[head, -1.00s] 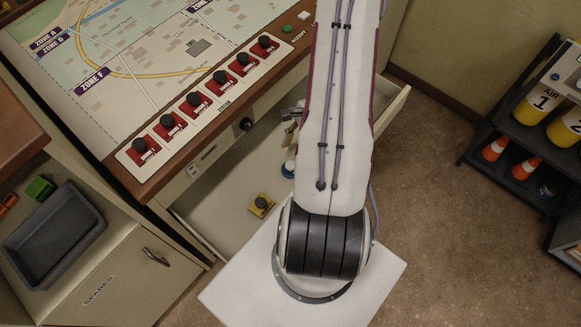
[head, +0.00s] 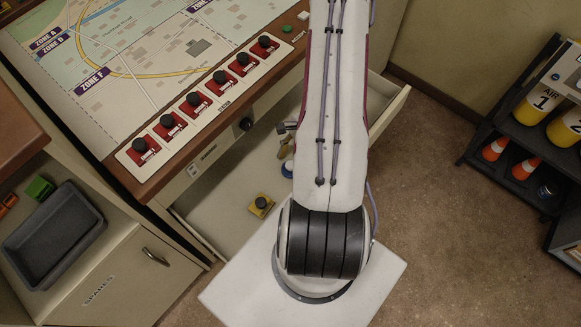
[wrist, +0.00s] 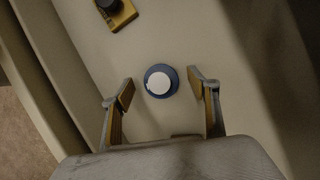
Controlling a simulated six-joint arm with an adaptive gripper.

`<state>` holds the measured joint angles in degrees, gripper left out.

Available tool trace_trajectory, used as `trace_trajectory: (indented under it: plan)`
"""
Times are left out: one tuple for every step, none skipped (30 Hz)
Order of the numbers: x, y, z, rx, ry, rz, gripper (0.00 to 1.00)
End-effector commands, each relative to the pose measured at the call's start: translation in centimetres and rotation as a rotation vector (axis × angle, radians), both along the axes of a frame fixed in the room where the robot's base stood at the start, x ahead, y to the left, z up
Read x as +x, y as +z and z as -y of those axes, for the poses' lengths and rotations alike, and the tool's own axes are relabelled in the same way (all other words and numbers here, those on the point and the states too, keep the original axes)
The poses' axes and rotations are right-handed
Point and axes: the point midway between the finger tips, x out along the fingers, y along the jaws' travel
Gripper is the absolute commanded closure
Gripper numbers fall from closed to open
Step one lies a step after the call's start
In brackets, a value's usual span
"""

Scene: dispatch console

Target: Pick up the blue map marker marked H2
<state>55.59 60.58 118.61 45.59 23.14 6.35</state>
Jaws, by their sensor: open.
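A round blue marker with a white top (wrist: 160,82) stands in the open drawer. In the wrist view it is between my two fingers, a little beyond the line of their tips' middle, and I see no contact. No H2 lettering can be read on it. In the head view the blue marker (head: 287,169) is partly hidden behind my arm. My gripper (wrist: 161,87) is open and empty, with one finger on each side of the marker. In the head view only a bit of the gripper shows at the left edge of my arm.
A yellow marker with a black knob (head: 261,205) lies in the drawer (head: 222,207), left of the blue one; it also shows in the wrist view (wrist: 121,17). A grey bin (head: 52,236) stands at the left.

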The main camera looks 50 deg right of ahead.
Motion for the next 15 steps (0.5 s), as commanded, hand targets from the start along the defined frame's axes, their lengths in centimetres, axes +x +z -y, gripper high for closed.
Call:
trace_trajectory:
  plan:
    - [0.01,-0.4,-0.22,0.002,-0.001,-0.002,0.4]
    - [0.02,-0.57,-0.29,0.002,0.0,-0.002,0.4]
    - [0.04,-0.75,-0.36,0.002,0.001,-0.001,0.4]
    - [0.06,-0.85,-0.4,0.001,0.0,-0.001,0.4]
    - [0.08,-0.94,-0.43,0.001,-0.001,-0.001,0.4]
    - [0.09,-1.01,-0.45,0.0,-0.001,-0.001,0.4]
    - [0.09,-1.05,-0.45,0.0,-0.001,-0.001,0.4]
    - [0.09,-1.07,-0.46,0.0,-0.001,-0.001,0.4]
    - [0.09,-1.08,-0.46,0.0,-0.001,-0.001,0.4]
    - [0.09,-1.09,-0.45,0.0,-0.001,0.0,0.4]
    - [0.09,-1.08,-0.45,0.0,-0.001,0.0,0.4]
    - [0.09,-1.08,-0.45,0.0,-0.001,0.0,0.4]
    - [0.1,-1.08,-0.45,0.0,-0.001,0.0,0.4]
    - [0.09,-1.08,-0.45,0.0,-0.001,0.0,0.4]
    - [0.1,-1.07,-0.43,0.0,-0.001,0.0,0.4]
